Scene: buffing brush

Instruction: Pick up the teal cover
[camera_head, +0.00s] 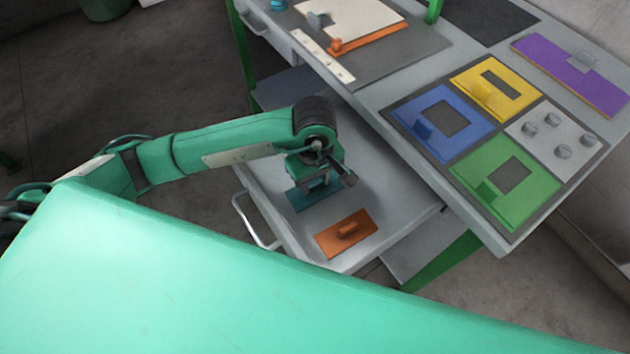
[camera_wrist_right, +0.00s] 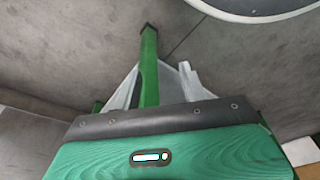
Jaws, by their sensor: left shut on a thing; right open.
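The teal cover (camera_head: 303,201) is a flat plate in the left part of the open drawer (camera_head: 388,207), partly hidden under my left gripper. My left gripper (camera_head: 318,182) points down over it and is shut on its handle. The cover looks level; I cannot tell whether it is clear of the drawer floor. The teal cover is not in that view.
An orange cover (camera_head: 346,234) lies close by in the drawer. The grey worktop (camera_head: 385,95) above holds a blue cover (camera_head: 441,122), a yellow cover (camera_head: 494,87), a green cover (camera_head: 504,181) and a purple plate (camera_head: 575,73). The drawer's handle (camera_head: 255,222) sticks out at front left.

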